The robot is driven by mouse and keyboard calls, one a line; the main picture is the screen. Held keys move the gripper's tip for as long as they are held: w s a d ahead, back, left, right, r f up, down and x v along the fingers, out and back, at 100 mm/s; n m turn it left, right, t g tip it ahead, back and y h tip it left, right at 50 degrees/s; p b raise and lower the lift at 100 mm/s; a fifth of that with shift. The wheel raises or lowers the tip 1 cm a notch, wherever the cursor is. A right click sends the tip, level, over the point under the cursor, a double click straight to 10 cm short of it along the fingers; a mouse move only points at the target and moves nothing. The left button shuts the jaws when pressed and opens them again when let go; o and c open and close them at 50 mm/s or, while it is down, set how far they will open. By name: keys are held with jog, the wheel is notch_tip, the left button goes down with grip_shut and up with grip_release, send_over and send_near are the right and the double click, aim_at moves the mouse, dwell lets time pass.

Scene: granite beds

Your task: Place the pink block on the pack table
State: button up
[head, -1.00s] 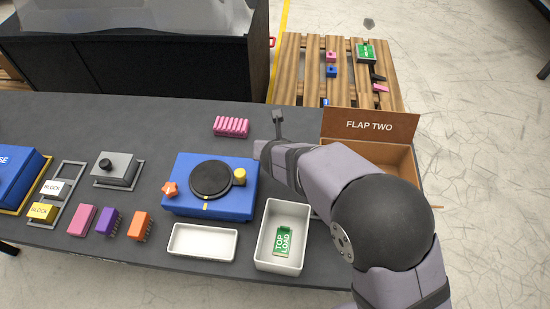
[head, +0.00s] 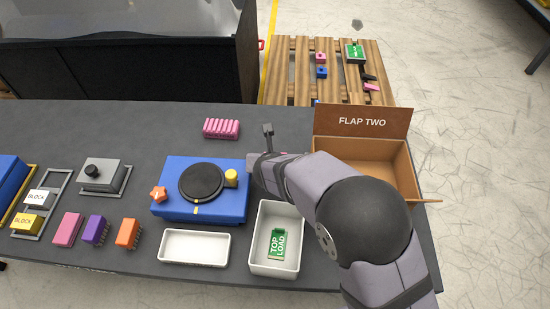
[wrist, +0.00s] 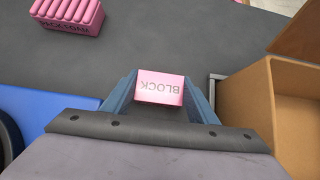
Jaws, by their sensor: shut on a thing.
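A pink block (wrist: 159,88) with BLOCK printed on it sits between the two fingers of my gripper (wrist: 160,103) in the wrist view. My gripper is shut on it, over the dark grey table top (head: 280,115). I cannot tell from the wrist view whether the block touches the table. In the head view my arm hides the block and most of the gripper, which are just right of the blue device (head: 170,208). Another pink block-shaped piece (head: 67,229) lies at the table's front left.
An open cardboard box (head: 405,165) stands right of my gripper; it also shows in the wrist view (wrist: 258,95). Pink pack foam (head: 221,128) lies at the back. White trays (head: 195,233) (head: 292,211) stand in front. Bare table lies between the foam and the gripper.

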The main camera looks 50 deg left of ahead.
jog(key=o, duration=1)
jog(key=shift+f, duration=0.1)
jog(key=shift+r, duration=0.3)
jog(key=p+v, duration=0.2)
jog(key=v, duration=0.9)
jog(key=shift+s+d+r, duration=0.2)
jog(key=shift+s+d, duration=0.05)
jog(key=shift+d, duration=0.05)
